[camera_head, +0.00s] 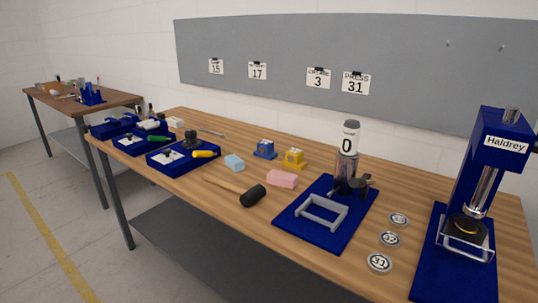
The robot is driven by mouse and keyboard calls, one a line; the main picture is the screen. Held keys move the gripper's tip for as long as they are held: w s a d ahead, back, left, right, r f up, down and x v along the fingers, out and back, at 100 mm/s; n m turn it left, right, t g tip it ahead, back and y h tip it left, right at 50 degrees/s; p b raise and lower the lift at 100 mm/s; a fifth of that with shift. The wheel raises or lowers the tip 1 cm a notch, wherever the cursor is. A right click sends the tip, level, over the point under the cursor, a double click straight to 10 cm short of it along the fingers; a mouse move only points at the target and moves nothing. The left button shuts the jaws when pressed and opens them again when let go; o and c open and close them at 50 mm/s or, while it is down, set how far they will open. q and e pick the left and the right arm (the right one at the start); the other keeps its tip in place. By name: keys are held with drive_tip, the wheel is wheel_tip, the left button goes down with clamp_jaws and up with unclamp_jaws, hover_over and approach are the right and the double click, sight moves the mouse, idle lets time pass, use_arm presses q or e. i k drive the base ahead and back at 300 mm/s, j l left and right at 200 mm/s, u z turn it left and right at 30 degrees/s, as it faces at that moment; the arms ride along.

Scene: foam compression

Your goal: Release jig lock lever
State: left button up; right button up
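Blue jig-like trays stand at the left end of the wooden bench. The nearest blue tray (180,166) carries a yellow-handled lever (204,154) lying roughly flat and pointing right, and a dark round part (191,138) behind it. The middle blue tray (128,148) has a green-handled lever (158,139), also lying roughly flat. The farthest blue tray (112,128) has a white-handled part (148,125). The frame does not show which lever is the jig lock, or whether any is locked. Neither gripper is in view.
A black-headed mallet (253,196), a pink block (282,179) and a light-blue block (234,162) lie mid-bench. A blue-based gauge stand (310,236) reading 0, several round discs (379,262) and a tall blue press (498,150) occupy the right. Bare wood lies between.

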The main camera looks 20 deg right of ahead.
sight(196, 154)
drive_tip(key=z, duration=0.15)
drive_tip(key=i+j+z, duration=0.35)
drive_tip(key=j, duration=0.25)
drive_tip(key=i+j+z, duration=0.35)
drive_tip(key=j, duration=0.35)
drive_tip(key=i+j+z, duration=0.15)
drive_tip(key=j, duration=0.25)
drive_tip(key=i+j+z, duration=0.2)
drive_tip(key=j, duration=0.2)
drive_tip(key=k+l, duration=0.05)
